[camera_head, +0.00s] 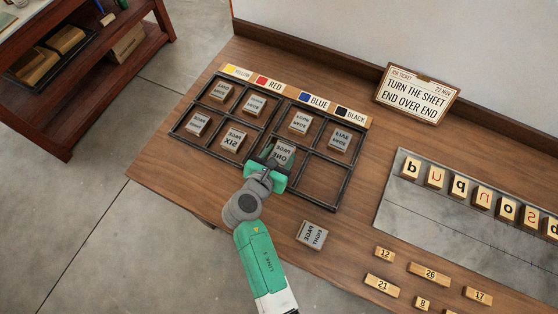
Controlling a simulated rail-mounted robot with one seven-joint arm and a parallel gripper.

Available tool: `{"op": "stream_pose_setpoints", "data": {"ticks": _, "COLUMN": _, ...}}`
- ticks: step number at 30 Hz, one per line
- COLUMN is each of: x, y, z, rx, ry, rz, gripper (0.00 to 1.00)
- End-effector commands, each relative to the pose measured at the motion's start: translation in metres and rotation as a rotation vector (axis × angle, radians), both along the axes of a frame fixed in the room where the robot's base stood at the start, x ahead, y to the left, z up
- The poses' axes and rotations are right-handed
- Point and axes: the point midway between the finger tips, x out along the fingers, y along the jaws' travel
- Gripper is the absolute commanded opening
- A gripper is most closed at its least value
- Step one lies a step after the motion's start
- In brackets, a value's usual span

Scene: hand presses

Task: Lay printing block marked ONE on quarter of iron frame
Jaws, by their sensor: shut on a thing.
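My gripper (267,172) is shut on the printing block marked ONE (284,151), a grey block with dark mirrored lettering. It holds the block at the near-row compartment below the blue side of the iron frame (352,172). I cannot tell whether the block touches the bottom. The dark frame lies on the bench in two halves, each split into compartments. The left half holds several blocks, among them one marked SIX (232,139). The right half has two blocks in its far row. Its near right compartment (320,181) is empty.
A loose block marked EIGHT (312,235) lies in front of the frame. Colour labels (318,103) run along its far edge. A job-ticket sign (417,94) stands behind. A metal plate with letter blocks (420,215) and small numbered wooden pieces (430,273) lie right.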

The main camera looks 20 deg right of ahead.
Motion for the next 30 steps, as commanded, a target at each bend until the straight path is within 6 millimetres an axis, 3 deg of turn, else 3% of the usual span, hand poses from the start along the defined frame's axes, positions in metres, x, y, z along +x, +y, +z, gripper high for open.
{"op": "stream_pose_setpoints", "data": {"ticks": 7, "x": 0.0, "y": 0.0, "z": -0.036, "rx": 0.001, "ry": 0.001, "rz": 0.0, "gripper": 0.26}}
{"op": "stream_pose_setpoints", "data": {"ticks": 18, "x": 0.0, "y": 0.001, "z": -0.039, "rx": 0.0, "ry": 0.0, "rz": 0.0, "gripper": 0.26}}
{"op": "stream_pose_setpoints", "data": {"ticks": 19, "x": 0.0, "y": 0.001, "z": -0.038, "rx": 0.0, "ry": 0.0, "rz": 0.0, "gripper": 0.56}}
{"op": "stream_pose_setpoints", "data": {"ticks": 21, "x": 0.0, "y": 0.001, "z": -0.038, "rx": 0.0, "ry": 0.0, "rz": 0.0, "gripper": 0.7}}
{"op": "stream_pose_setpoints", "data": {"ticks": 30, "x": 0.0, "y": 0.001, "z": -0.036, "rx": 0.001, "ry": -0.001, "rz": 0.0, "gripper": 0.72}}
